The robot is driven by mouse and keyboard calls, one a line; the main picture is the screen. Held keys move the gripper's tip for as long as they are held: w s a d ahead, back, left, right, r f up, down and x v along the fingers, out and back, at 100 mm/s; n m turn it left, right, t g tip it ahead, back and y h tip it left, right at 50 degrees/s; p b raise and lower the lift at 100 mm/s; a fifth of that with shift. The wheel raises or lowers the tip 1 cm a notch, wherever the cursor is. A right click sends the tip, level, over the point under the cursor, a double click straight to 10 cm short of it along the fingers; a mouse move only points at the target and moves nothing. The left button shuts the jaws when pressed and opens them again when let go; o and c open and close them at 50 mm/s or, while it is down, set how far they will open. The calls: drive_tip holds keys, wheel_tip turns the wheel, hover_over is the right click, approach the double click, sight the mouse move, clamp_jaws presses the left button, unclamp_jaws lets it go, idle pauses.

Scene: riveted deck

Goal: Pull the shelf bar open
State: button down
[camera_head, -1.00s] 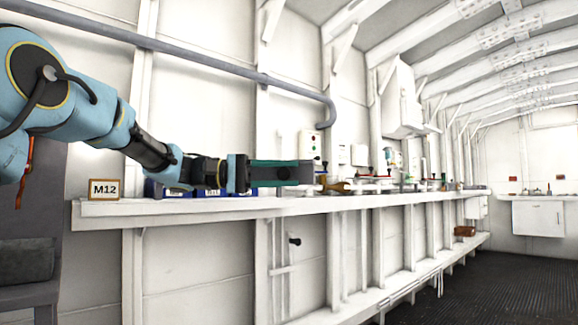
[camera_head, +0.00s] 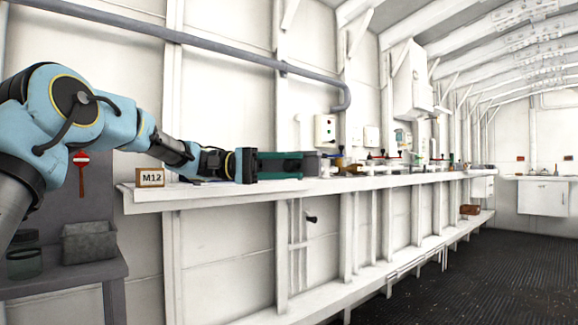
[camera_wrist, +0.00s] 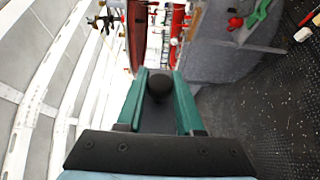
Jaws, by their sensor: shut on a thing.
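My gripper (camera_head: 300,165) reaches right along the top of the shelf. Its two long green fingers show in the wrist view (camera_wrist: 161,82), closed about a dark round knob (camera_wrist: 160,86). I take this knob to be the grip of the shelf bar. A grey block (camera_head: 316,164) shows just past the fingertips in the head view. The fingers hide the knob there, and I cannot tell where the bar runs or how far it is open.
A framed M12 sign (camera_head: 150,177) stands at the near end of the white shelf (camera_head: 250,191). A black knob (camera_head: 311,219) sticks out below the shelf. Valves and fittings (camera_head: 395,160) crowd the shelf farther right. A grey bin (camera_head: 89,243) stands lower left. The dark floor (camera_head: 470,270) is open.

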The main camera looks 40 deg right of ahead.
drive_tip(key=c, duration=0.5)
unclamp_jaws()
drive_tip(key=shift+c, duration=0.2)
drive_tip(key=shift+w, duration=0.1)
drive_tip(key=v, duration=1)
drive_tip(key=shift+w+a+p, duration=0.2)
drive_tip(key=shift+w+p, duration=0.05)
drive_tip(key=shift+p, duration=0.2)
